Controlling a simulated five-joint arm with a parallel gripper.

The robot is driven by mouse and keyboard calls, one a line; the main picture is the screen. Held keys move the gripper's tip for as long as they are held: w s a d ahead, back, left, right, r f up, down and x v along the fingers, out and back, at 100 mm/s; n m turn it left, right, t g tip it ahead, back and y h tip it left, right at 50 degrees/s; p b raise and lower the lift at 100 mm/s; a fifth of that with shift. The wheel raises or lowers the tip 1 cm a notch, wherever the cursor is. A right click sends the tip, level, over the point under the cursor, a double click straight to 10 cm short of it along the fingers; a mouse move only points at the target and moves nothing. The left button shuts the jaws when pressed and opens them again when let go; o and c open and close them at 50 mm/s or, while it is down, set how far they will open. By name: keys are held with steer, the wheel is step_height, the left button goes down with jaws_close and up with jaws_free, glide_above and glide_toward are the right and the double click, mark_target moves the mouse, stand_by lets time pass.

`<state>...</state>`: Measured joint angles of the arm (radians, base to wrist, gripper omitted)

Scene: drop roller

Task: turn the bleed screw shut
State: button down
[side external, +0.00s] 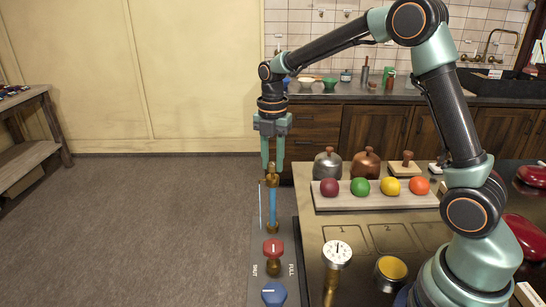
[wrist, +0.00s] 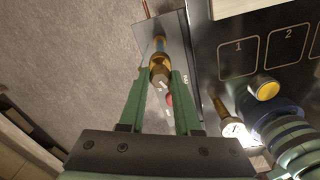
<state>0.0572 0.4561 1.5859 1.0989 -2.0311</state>
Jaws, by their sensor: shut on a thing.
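The bleed screw (side external: 272,173) is a small brass piece at the top of an upright blue sight tube (side external: 272,208). In the wrist view the brass screw (wrist: 159,76) shows between my two green fingers. My gripper (side external: 272,163) points straight down over the tube, with its fingertips on either side of the screw. It is shut on the screw. The fingers partly hide the screw in the side view, and its turned angle cannot be read.
Below the tube are a red knob (side external: 273,249) marked SHUT and FULL and a blue knob (side external: 274,293). A dial gauge (side external: 337,253) and a yellow button (side external: 391,269) stand to the right. A tray (side external: 375,203) of coloured balls lies behind. Open floor lies left.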

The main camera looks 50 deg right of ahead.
steer(key=shift+m, duration=0.3)
steer(key=m, duration=1)
steer(key=shift+m, duration=0.4)
steer(key=m, duration=0.5)
steer(key=shift+m, duration=0.3)
steer(key=m, duration=0.5)
steer(key=shift+m, duration=0.4)
steer(key=c, duration=0.6)
jaws_free()
